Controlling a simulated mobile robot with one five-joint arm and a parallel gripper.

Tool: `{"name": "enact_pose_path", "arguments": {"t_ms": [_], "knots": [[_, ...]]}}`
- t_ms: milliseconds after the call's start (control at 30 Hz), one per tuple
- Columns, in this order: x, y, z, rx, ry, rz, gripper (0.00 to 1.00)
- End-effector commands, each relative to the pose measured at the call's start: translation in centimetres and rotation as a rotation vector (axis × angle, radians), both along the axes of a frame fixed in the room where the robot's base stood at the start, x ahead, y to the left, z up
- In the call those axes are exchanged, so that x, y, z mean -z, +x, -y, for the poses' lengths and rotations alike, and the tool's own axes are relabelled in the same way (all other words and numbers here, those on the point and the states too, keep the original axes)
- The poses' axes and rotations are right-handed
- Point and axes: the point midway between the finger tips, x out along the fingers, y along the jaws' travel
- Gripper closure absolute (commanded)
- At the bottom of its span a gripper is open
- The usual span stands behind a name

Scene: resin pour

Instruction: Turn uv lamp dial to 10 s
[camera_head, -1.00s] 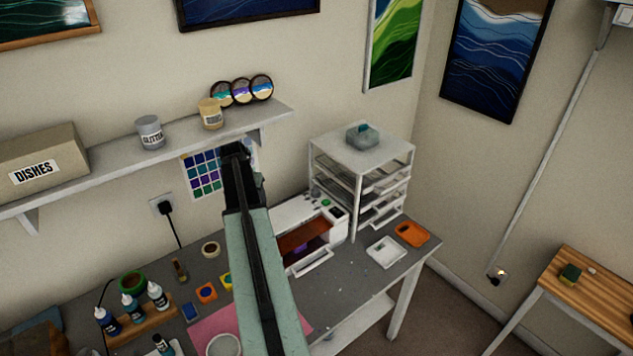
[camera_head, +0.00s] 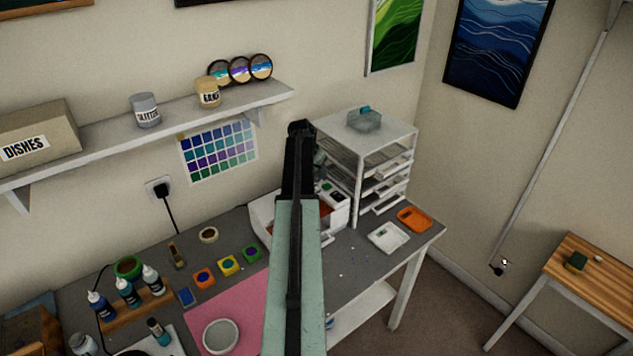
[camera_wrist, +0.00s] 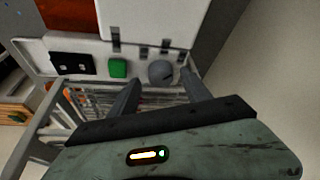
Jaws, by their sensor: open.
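The UV lamp (camera_head: 262,218) is a white box on the desk, partly hidden behind my arm in the head view. In the wrist view its white front panel (camera_wrist: 135,57) carries a black display (camera_wrist: 72,64), a green button (camera_wrist: 118,68) and a round grey dial (camera_wrist: 161,72). My gripper (camera_wrist: 160,76) is open, with one fingertip on each side of the dial. I cannot tell whether a finger touches it. The dial's setting is not readable. In the head view my arm hides the dial and the fingertips.
A white drawer rack (camera_head: 372,150) stands close to the right of the lamp. A white tray (camera_head: 388,237) and an orange tray (camera_head: 414,219) lie in front of it. A pink mat (camera_head: 232,308), paint pots and bottles cover the desk's left. A shelf (camera_head: 170,120) hangs above.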

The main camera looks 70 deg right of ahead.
Motion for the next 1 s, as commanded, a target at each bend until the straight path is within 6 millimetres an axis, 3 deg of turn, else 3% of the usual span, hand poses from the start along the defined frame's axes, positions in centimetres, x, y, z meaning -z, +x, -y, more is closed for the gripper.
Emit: {"name": "enact_pose_path", "arguments": {"t_ms": [33, 300, 500, 567, 1000], "knots": [[0.96, -0.03, 0.27, 0.0, 0.0, 0.0, 0.44], [0.72, -0.09, 0.34, 0.0, 0.0, 0.0, 0.44], [0.72, -0.13, 0.33, 0.0, 0.0, -0.001, 0.99], [0.72, -0.25, 1.2, 0.004, 0.0, -0.001, 1.0], [0.73, -0.44, 0.28, -0.114, 0.0, -0.002, 1.0]]}}
